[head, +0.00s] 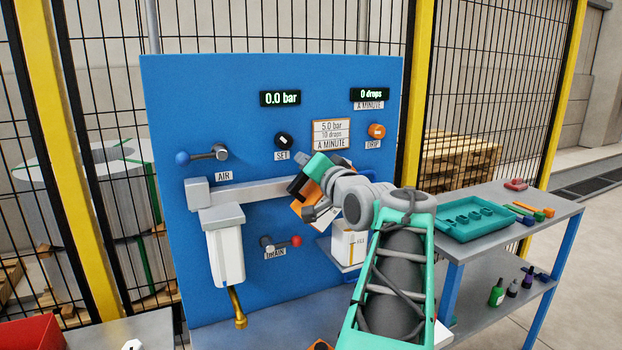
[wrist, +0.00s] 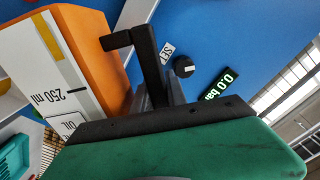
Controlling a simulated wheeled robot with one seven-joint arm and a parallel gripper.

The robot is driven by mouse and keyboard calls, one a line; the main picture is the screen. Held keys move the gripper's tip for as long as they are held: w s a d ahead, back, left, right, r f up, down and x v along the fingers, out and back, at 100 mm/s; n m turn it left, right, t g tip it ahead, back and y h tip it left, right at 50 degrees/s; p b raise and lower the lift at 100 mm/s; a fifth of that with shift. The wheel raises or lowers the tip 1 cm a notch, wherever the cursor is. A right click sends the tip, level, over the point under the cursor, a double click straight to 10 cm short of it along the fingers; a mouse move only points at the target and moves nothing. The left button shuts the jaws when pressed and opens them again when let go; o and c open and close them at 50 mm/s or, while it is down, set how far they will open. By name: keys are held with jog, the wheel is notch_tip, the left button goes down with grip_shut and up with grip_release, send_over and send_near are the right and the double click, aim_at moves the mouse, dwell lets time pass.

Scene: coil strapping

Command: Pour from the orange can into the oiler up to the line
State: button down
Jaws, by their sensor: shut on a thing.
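The orange can (wrist: 92,32) has a white label reading "250 ml" and "OIL". In the head view the can (head: 324,207) is tilted in front of the blue panel, partly hidden by my wrist. My gripper (head: 298,186) is shut on it; the dark fingers also show in the wrist view (wrist: 148,62). The can's mouth is hidden, and I cannot tell whether oil is flowing.
The blue panel (head: 170,110) carries a SET knob (head: 284,140), an orange DRIP knob (head: 376,131), an AIR lever (head: 207,154) and a DRAIN lever (head: 280,243). A second bowl (head: 225,255) hangs at left. A teal tray (head: 470,218) sits on the bench at right.

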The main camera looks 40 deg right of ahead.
aim_at(311, 181)
jog(key=shift+a+n, duration=0.1)
jog(key=shift+n, duration=0.3)
jog(key=f+n+b, duration=0.1)
jog(key=b, duration=0.2)
jog(key=shift+f+n, duration=0.1)
jog(key=shift+n, duration=0.2)
jog(key=n+b, duration=0.2)
jog(key=b, duration=0.1)
jog(key=shift+f, duration=0.4)
jog(key=shift+n+b, duration=0.4)
jog(key=shift+n, duration=0.1)
jog(key=shift+s+d+f+n+b, duration=0.1)
jog(key=shift+d+f+n+b, duration=0.25)
jog(key=shift+f+n+b, duration=0.65)
jog(key=f+n+b, duration=0.1)
jog(key=b, duration=0.2)
jog(key=shift+s+d, duration=0.1)
jog(key=shift+d, duration=0.25)
jog(key=shift+f+n+b, duration=0.1)
jog(key=shift+n+b, duration=0.2)
jog(key=shift+b, duration=0.1)
jog(key=shift+d, duration=0.1)
jog(key=shift+s, duration=0.1)
